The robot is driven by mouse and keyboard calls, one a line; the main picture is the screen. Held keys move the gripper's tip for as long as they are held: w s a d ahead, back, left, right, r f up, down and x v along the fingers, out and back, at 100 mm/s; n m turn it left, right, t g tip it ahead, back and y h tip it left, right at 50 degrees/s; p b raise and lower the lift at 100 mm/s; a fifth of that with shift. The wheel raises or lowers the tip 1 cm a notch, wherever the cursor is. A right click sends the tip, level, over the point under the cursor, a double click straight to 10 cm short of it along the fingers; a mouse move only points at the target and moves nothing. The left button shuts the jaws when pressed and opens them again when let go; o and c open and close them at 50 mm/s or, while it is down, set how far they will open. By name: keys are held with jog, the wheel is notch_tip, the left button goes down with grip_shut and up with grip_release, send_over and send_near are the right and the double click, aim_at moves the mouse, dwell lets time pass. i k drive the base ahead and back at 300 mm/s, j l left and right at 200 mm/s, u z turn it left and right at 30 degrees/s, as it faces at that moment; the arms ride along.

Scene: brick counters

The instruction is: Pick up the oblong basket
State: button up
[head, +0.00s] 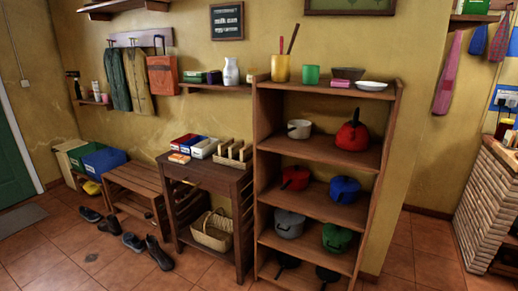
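A tan woven oblong basket (209,240) with a raised handle sits low in the open lower part of the dark wooden side table (205,174), left of the tall shelf. The table's legs frame it, and its front faces the room. Its inside looks empty from here, though the view is small. My gripper is not in view.
A tall wooden shelf (325,154) with several coloured pots stands right of the table. A wooden bench (136,179) and several dark shoes (159,252) are to the left. Tiled floor (105,268) in front is mostly clear. A brick counter (487,210) is far right.

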aim_at(213, 231)
jog(key=i+j+u, duration=0.1)
jog(key=i+u, duration=0.25)
jog(key=i, duration=0.25)
jog(key=i+u, duration=0.4)
jog(key=i, duration=0.15)
jog(key=i+l+u, duration=0.35)
jog(key=i, duration=0.2)
jog(key=i+j, duration=0.2)
jog(key=i, duration=0.3)
jog(key=i+j, duration=0.25)
jog(key=i, duration=0.25)
jog(key=i+j+z, duration=0.4)
jog(key=i, duration=0.3)
jog(key=i+j+z, duration=0.4)
jog(key=i+j, duration=0.1)
jog(key=i, duration=0.15)
